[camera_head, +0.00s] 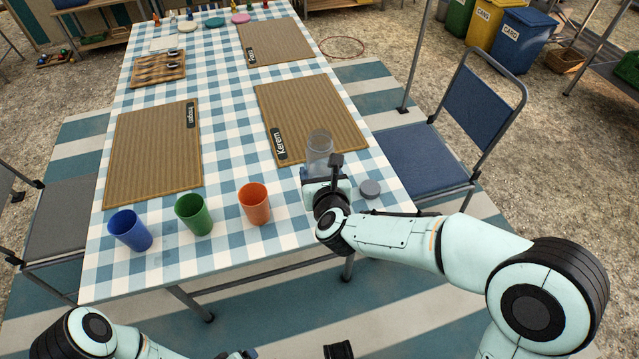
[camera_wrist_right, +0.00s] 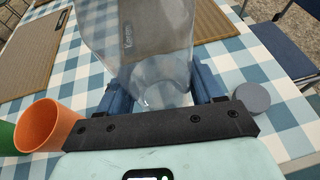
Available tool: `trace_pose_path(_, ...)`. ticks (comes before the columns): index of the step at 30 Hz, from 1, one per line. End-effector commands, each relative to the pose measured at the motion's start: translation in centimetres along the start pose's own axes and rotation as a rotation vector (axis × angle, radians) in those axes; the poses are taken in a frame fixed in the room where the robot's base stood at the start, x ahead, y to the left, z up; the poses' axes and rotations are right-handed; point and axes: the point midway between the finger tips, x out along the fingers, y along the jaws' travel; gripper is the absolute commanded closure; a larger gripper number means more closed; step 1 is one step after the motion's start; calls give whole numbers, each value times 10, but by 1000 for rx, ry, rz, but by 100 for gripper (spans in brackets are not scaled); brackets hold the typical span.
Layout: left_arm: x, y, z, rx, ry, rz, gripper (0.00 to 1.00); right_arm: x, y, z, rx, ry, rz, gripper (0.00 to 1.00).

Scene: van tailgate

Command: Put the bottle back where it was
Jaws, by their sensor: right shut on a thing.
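The clear bottle (camera_head: 320,150) is near the right edge of the checked table, by the near corner of the mat labelled Kerem. My right gripper (camera_head: 322,174) is shut on it; the wrist view shows the bottle (camera_wrist_right: 155,50) upright between the two blue fingers (camera_wrist_right: 160,88). Whether its base touches the cloth is hard to tell. A grey round lid (camera_head: 370,188) lies on the table just right of the gripper; it also shows in the right wrist view (camera_wrist_right: 252,97). Of my left arm, only links show at the bottom left; its fingertips are not clearly seen.
Blue (camera_head: 131,230), green (camera_head: 194,214) and orange (camera_head: 254,204) cups stand in a row along the near edge of the table (camera_head: 225,262). Woven mats (camera_head: 150,155) lie behind them. A blue chair (camera_head: 430,150) stands at the right. Checked cloth between the mats is clear.

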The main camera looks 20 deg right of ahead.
Motion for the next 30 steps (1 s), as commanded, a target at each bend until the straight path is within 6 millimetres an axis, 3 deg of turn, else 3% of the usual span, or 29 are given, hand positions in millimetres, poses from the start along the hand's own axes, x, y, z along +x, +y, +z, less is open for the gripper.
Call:
trace_pose_path(1,8,-3,-5,-2,14,-2,18,6,0,-13,-2,3,0,78)
trace_pose_path(6,14,-6,-14,-5,42,-6,18,12,0,-28,0,-1,0,78)
trace_pose_path(26,19,-12,-7,-11,18,-16,18,13,0,-31,1,-1,0,78)
trace_pose_path(27,19,-12,-6,-11,18,-17,18,13,0,-31,0,1,0,24)
trace_pose_path(29,18,-12,-6,-11,18,-16,18,13,0,-31,0,1,0,8)
trace_pose_path(30,18,-12,-7,-11,18,-16,18,13,0,-31,0,1,0,8)
